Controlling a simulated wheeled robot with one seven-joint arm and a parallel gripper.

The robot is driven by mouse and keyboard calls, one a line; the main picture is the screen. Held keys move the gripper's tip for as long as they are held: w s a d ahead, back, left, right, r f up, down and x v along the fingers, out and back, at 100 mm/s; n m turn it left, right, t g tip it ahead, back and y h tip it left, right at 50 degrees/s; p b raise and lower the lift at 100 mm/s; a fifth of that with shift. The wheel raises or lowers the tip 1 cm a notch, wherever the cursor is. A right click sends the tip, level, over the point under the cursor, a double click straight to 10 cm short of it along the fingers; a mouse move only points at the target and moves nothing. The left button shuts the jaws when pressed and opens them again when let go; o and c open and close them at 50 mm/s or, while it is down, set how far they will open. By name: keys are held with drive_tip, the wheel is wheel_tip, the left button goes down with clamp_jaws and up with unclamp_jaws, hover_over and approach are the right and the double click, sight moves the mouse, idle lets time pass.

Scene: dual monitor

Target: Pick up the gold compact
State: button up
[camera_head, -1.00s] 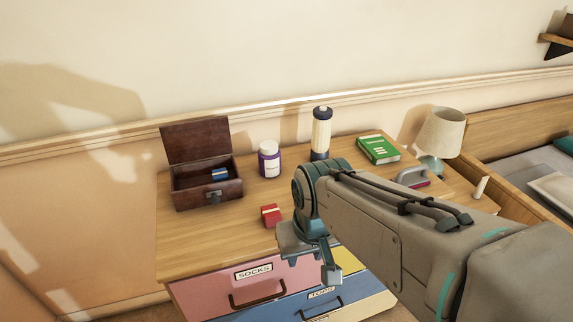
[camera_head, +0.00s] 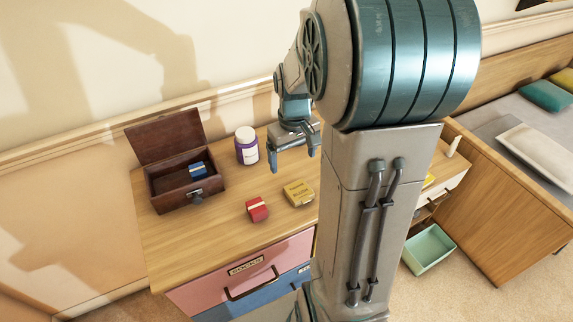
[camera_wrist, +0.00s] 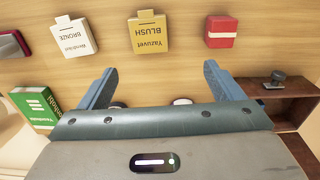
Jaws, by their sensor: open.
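The gold compact (camera_head: 299,192) lies flat on the dresser top, right of a red box (camera_head: 257,209). In the wrist view the gold compact (camera_wrist: 148,38), lettered "BLUSH", lies ahead of my fingers and roughly between their lines. The red box (camera_wrist: 221,32) is to its right there, and a paler case (camera_wrist: 73,38) lettered "BRONZE" is to its left. My gripper (camera_head: 293,158) is open and empty, above the dresser and behind the compact in the head view. Its two fingers (camera_wrist: 160,70) are spread wide in the wrist view, apart from the compact.
An open wooden box (camera_head: 187,183) with a blue item inside stands at the left. A purple jar (camera_head: 247,148) stands near the wall. A green book (camera_wrist: 35,105) shows in the wrist view. My arm hides the dresser's right part in the head view. Wood around the compact is clear.

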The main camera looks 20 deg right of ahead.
drive_tip(key=d, duration=0.1)
hover_over(299, 190)
drive_tip(key=f, duration=0.9)
drive_tip(key=shift+w+a, duration=0.3)
drive_tip(key=shift+a, duration=0.1)
drive_tip(key=f, duration=0.1)
drive_tip(key=f+p, duration=0.1)
drive_tip(key=f, duration=0.2)
drive_tip(key=shift+s+d+f, duration=0.2)
drive_tip(key=shift+s+d, duration=0.1)
drive_tip(key=shift+d, duration=0.1)
drive_tip(key=shift+f, duration=0.45)
drive_tip(key=c, duration=1.1)
